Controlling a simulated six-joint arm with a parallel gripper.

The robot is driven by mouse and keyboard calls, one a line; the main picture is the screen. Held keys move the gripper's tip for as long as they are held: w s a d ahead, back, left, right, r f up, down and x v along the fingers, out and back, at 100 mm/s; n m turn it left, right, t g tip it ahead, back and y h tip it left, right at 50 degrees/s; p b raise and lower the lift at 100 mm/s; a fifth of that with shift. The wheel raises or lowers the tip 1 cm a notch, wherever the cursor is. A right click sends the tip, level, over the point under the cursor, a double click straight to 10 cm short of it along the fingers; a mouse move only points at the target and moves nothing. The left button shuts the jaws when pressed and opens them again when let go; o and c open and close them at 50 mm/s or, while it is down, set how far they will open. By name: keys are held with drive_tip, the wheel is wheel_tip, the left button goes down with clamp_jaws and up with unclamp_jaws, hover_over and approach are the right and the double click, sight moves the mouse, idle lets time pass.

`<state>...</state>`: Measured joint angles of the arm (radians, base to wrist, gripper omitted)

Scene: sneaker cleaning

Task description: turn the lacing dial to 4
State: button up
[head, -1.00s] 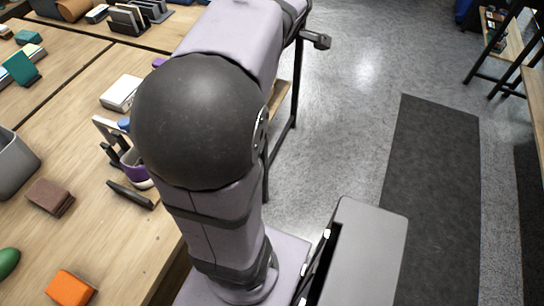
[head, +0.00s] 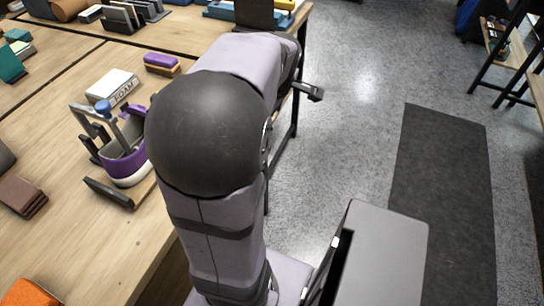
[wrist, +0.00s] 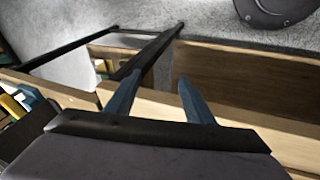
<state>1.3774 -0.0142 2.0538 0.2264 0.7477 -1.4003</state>
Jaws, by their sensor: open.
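A purple and white piece (head: 124,165), which looks like the sneaker, sits in a grey and black stand near the table's front edge in the head view. The stand has a blue knob (head: 102,105) on top. My arm's dark round joint covers the area just right of it. I cannot make out a lacing dial or its numbers in either view. In the wrist view my gripper (wrist: 158,95) is open, its two blue-grey fingers apart with nothing between them. The sneaker is not in the wrist view. My fingers are not clearly visible in the head view.
A white FOAM box (head: 112,86) and a purple-topped brush or block (head: 161,61) lie behind the stand. A brown block (head: 22,196) and an orange block (head: 30,294) lie to the left. In the wrist view, wooden boards (wrist: 240,77) and a dark bar cross beyond the fingers.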

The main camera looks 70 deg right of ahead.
wheel_tip(320, 180, down, 11)
drive_tip(key=s+a+g+y+b, duration=0.1)
drive_tip(key=a+b, duration=0.1)
drive_tip(key=b, duration=0.4)
drive_tip(key=shift+s+a+m, duration=0.2)
drive_tip(key=shift+s+m, duration=0.05)
drive_tip(key=shift+m, duration=0.15)
drive_tip(key=w+a+r+n+g+y+p, duration=0.1)
drive_tip(key=a+r+n+g+y+p, duration=0.25)
drive_tip(key=r+n+p, duration=0.55)
drive_tip(key=w+a+r+n+g+y+p, duration=0.15)
drive_tip(key=a+r+n+p, duration=0.25)
drive_tip(key=r+n+p, duration=0.55)
drive_tip(key=w+r+m+t+y+p, duration=0.1)
drive_tip(key=w+r+m+t+p, duration=0.2)
drive_tip(key=w+r+p, duration=0.35)
drive_tip(key=w+r+m+t+p, duration=0.35)
drive_tip(key=w+p, duration=0.35)
drive_tip(key=w, duration=0.4)
drive_tip(key=shift+a+p+x, duration=0.2)
drive_tip(key=shift+p+x, duration=0.2)
drive_tip(key=shift+x, duration=0.8)
drive_tip(key=shift+a+p+x, duration=0.15)
drive_tip(key=shift+p+x, duration=0.3)
drive_tip(key=shift+x, duration=0.8)
drive_tip(key=shift+a+p+x, duration=0.2)
drive_tip(key=shift+p+x, duration=0.2)
drive_tip(key=shift+x, duration=0.8)
drive_tip(key=shift+w+r, duration=0.1)
drive_tip(key=shift+r, duration=0.1)
